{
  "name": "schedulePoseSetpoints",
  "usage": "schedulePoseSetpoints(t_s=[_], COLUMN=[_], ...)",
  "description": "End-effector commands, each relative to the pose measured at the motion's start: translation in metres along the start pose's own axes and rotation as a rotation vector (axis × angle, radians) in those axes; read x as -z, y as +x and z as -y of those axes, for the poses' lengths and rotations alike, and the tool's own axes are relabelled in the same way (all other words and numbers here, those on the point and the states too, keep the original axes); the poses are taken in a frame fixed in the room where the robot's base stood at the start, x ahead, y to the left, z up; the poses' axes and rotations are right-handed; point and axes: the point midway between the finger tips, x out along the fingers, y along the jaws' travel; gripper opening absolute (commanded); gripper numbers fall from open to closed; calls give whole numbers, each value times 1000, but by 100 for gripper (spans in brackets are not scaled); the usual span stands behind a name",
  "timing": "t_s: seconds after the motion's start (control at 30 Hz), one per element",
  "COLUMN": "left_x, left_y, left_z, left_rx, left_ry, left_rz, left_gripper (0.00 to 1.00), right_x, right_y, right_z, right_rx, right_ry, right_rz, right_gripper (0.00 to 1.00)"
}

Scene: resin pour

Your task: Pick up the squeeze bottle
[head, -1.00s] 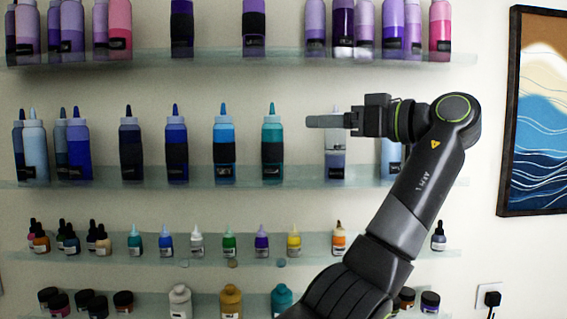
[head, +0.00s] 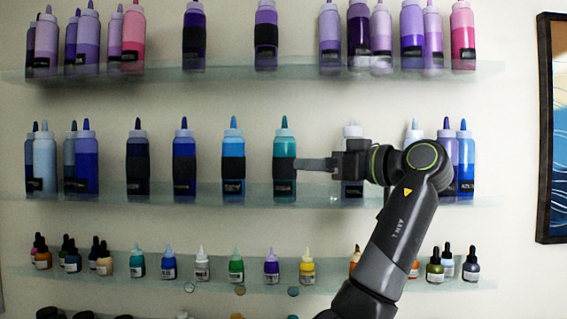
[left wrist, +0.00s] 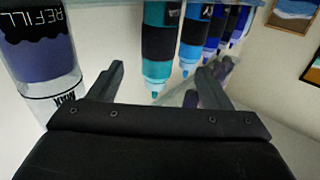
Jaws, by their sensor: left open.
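Squeeze bottles with pointed nozzles stand upright on the glass shelves. A teal squeeze bottle (head: 284,147) with a dark band is on the middle shelf, just left of my left gripper (head: 302,164). That gripper is open and empty, its fingers pointing left at the bottle's right side in the head view. In the left wrist view, the picture is upside down, and the teal bottle (left wrist: 157,40) shows beyond and between the spread fingers (left wrist: 165,75). I cannot tell whether they touch it. A bottle with a white nozzle (head: 352,130) is partly hidden behind the gripper. My right gripper is not in view.
A blue bottle (head: 233,150) stands left of the teal one, with a gap. A bottle labelled REFILL (left wrist: 40,60) is close beside one finger. The upper shelf (head: 230,72) holds purple and pink bottles. Small dropper bottles (head: 236,266) stand on the shelf below.

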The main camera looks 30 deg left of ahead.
Motion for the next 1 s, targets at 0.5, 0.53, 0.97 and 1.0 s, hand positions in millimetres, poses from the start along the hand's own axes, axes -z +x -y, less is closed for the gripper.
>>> schedulePoseSetpoints(t_s=[0.5, 0.53, 0.97, 1.0], left_x=[2, 3, -2, -3], left_y=[57, 60, 96, 96], left_z=[1, 1, 2, 2], left_rx=[1, 1, -2, -2], left_ry=[2, 2, 1, 1], left_rz=[0, -1, 0, 0], left_gripper=[72, 72, 72, 72], right_x=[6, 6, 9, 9], right_y=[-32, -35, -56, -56], right_z=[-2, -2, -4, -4], right_rx=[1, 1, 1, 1], right_ry=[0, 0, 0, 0], right_rz=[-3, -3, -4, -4], right_gripper=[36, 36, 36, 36])
